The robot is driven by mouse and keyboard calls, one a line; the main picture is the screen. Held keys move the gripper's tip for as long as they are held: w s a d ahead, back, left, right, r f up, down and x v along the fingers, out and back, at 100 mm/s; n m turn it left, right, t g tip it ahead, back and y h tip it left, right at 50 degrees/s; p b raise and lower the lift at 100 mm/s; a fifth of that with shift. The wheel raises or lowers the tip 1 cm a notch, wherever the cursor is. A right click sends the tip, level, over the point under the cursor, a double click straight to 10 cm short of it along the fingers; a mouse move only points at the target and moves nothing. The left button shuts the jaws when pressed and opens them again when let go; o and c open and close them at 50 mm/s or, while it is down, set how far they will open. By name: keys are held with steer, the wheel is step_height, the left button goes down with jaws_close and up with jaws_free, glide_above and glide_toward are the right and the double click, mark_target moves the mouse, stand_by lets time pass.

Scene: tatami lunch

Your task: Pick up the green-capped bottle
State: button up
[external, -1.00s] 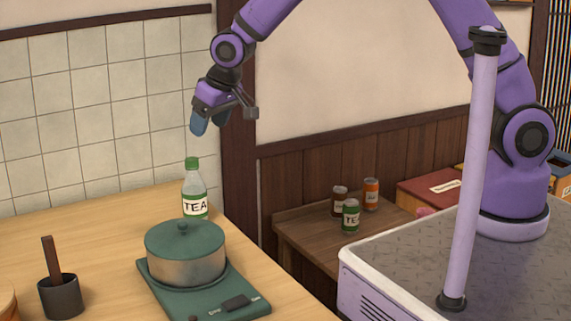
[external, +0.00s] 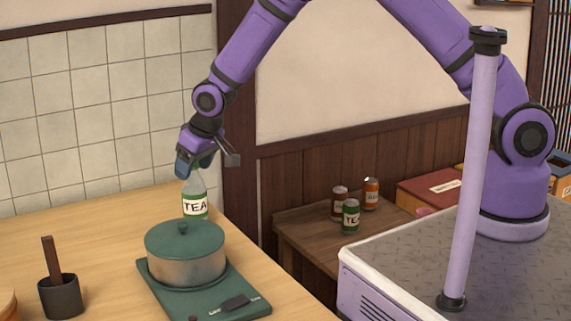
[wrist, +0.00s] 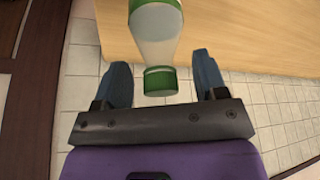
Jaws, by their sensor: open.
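The green-capped bottle (external: 195,199), clear with a white and green TEA label, stands upright on the wooden counter behind the pot. My gripper (external: 192,171) is at the top of the bottle and hides most of its cap in the external view. In the wrist view the bottle (wrist: 156,40) shows with its green cap (wrist: 160,80) between the two blue fingertips of my gripper (wrist: 163,80). The fingers are open, with a gap on each side of the cap.
A teal-lidded pot (external: 185,254) sits on a green burner (external: 245,305) just in front of the bottle. A dark cup (external: 60,297) stands at left. Several cans, one of them green (external: 351,216), stand on a low side table (external: 305,242). A tiled wall (external: 90,120) is behind.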

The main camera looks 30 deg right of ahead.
steer(key=shift+w+a+f, duration=0.1)
steer(key=shift+w+f, duration=0.05)
steer(key=shift+f, duration=0.25)
steer(key=c, duration=1.2)
steer(key=shift+o, duration=0.2)
steer(key=shift+r, duration=0.15)
